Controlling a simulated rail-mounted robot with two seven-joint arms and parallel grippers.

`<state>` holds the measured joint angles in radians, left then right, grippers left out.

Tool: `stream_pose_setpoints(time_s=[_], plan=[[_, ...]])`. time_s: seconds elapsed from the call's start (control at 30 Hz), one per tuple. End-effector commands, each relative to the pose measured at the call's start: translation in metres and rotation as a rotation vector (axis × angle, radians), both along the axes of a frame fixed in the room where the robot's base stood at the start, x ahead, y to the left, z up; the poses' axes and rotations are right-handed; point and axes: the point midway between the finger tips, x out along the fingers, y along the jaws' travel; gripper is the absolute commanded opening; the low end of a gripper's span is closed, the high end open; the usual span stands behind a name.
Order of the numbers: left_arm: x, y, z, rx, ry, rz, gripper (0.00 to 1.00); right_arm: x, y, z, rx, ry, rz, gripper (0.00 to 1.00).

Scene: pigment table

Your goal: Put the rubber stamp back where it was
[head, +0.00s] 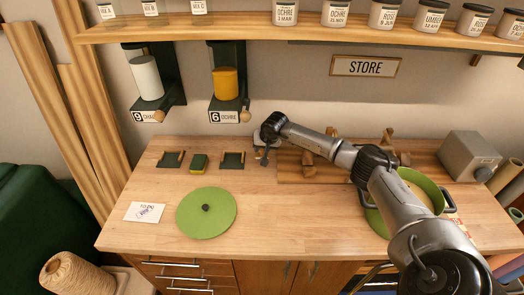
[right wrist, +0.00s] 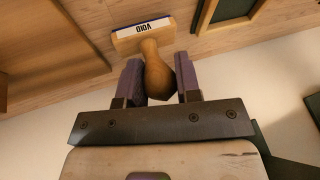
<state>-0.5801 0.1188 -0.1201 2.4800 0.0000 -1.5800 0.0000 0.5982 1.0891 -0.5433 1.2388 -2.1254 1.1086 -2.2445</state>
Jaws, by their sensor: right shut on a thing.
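My right gripper (head: 262,152) is shut on a rubber stamp, in the head view over the back middle of the table, left of the wooden board (head: 288,170). In the right wrist view the stamp (right wrist: 157,72) has a rounded wooden handle between the two purple-lined fingers (right wrist: 160,82) and a block labelled VOID. In the head view the gripper mostly hides it. Its height above the table is hard to tell. Other wooden stamp-like pieces (head: 309,166) stand on the board, partly behind my right arm. My left gripper is not in view.
A green lid (head: 207,215) and a marked card (head: 144,212) lie in front. A green pot (head: 432,188) and grey box (head: 471,157) stand right. The front middle is clear.

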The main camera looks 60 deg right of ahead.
Motion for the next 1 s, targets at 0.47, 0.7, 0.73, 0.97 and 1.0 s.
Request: stream_pose_setpoints(time_s=[0.47,0.7,0.73,0.97,1.0], plan=[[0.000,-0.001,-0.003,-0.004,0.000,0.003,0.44,0.000,0.000,-0.019,-0.001,-0.001,0.000,0.16],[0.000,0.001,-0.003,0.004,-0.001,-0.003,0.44,0.000,0.000,-0.018,0.000,0.000,0.000,0.50],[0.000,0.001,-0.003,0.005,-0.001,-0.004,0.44,0.000,0.000,-0.018,0.000,0.000,0.000,0.53],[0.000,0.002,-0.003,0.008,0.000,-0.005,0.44,0.000,0.000,-0.018,0.000,0.000,0.000,0.57],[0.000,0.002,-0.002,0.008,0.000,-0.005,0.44,0.000,0.000,-0.018,0.000,0.000,0.000,0.57]])
